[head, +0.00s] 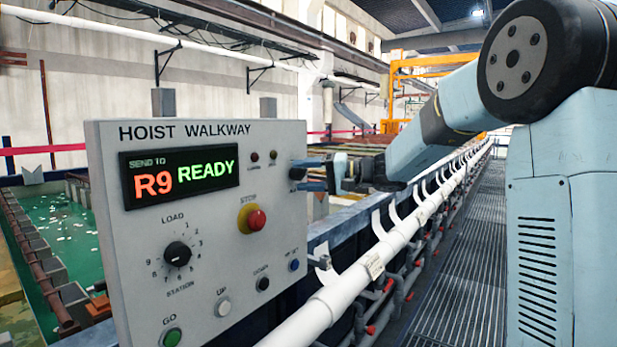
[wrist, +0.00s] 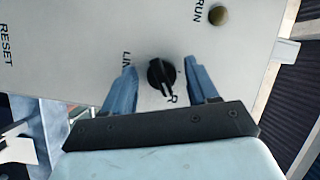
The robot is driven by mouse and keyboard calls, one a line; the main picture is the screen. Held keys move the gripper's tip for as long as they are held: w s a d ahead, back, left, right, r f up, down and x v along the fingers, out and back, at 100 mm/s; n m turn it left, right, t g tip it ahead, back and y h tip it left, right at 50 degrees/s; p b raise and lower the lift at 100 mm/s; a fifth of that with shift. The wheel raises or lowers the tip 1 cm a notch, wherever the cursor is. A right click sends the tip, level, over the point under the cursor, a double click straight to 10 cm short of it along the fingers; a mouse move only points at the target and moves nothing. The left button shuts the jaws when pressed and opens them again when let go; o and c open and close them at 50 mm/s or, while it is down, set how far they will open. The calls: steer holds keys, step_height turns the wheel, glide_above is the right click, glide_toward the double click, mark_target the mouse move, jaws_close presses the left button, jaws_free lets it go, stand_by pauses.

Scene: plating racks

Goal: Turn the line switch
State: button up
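The line switch is a black rotary knob (wrist: 161,75) on a grey panel face, with the letters "LIN" beside it and the rest of the label hidden. My gripper (wrist: 160,82) has its two blue fingers apart, one on each side of the knob, with a gap visible on both sides. In the head view the switch (head: 297,174) is a small dark shape at the right edge of the control panel (head: 225,285). My gripper (head: 312,174) reaches it from the right, its fingers above and below it. The switch's pointer position is hard to read.
The panel also carries a red stop button (head: 256,220), a station dial (head: 177,254), a green go button (head: 172,338) and a lit display (head: 180,175) reading "SEND TO R9 READY". A white pipe (head: 345,300) runs along the walkway (head: 460,300). A green tank (head: 60,240) lies left.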

steer(key=v, duration=1.4)
steer(key=shift+f, duration=0.1)
steer(key=shift+a, duration=0.15)
steer(key=s+a+f+g+h, duration=0.1)
steer(key=s+f+h, duration=0.25)
steer(key=s, duration=0.45)
steer(key=s+a+f+g+h, duration=0.1)
steer(key=s+f+h, duration=0.25)
steer(key=s, duration=0.55)
steer(key=s+d+f+t+h, duration=0.1)
steer(key=s+d+f+h, duration=0.1)
steer(key=s+d+h, duration=0.1)
steer(key=s+d+f+t+h, duration=0.1)
steer(key=s+d+f+h, duration=0.1)
steer(key=s, duration=0.4)
steer(key=s+d+f+t+h, duration=0.1)
steer(key=s+d+f+h, duration=0.1)
steer(key=s+d+h, duration=0.2)
steer(key=shift+s+d+f+m+h, duration=0.1)
steer(key=shift+s+d+m+h, duration=0.2)
steer(key=shift+s+d, duration=0.25)
steer(key=shift+w, duration=0.1)
